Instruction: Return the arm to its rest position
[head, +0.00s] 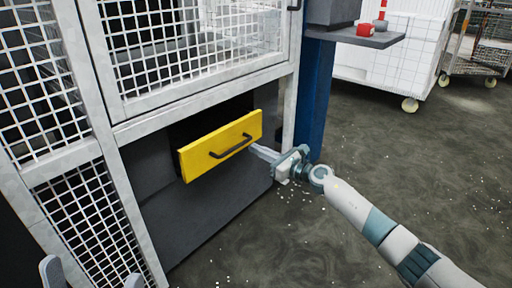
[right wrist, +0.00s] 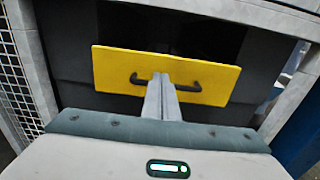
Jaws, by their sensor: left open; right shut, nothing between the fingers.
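The right arm reaches in from the lower right in the head view. Its gripper (head: 254,149) is shut and empty, with its fingertips close to the dark handle (head: 232,147) of a yellow drawer front (head: 205,150). In the right wrist view the closed fingers (right wrist: 160,78) overlap the middle of the handle (right wrist: 206,86). I cannot tell whether they touch it. The yellow front (right wrist: 115,72) stands before a dark opening. Two grey fingers of my left gripper (head: 92,275) show at the bottom left of the head view, spread apart and empty.
A light grey frame with white mesh panels (head: 180,45) surrounds the drawer. A blue post (head: 312,100) stands just beyond the right gripper, with a grey shelf (head: 345,37) holding a red item (head: 365,30). White wheeled carts (head: 385,70) stand behind. The floor on the right is open.

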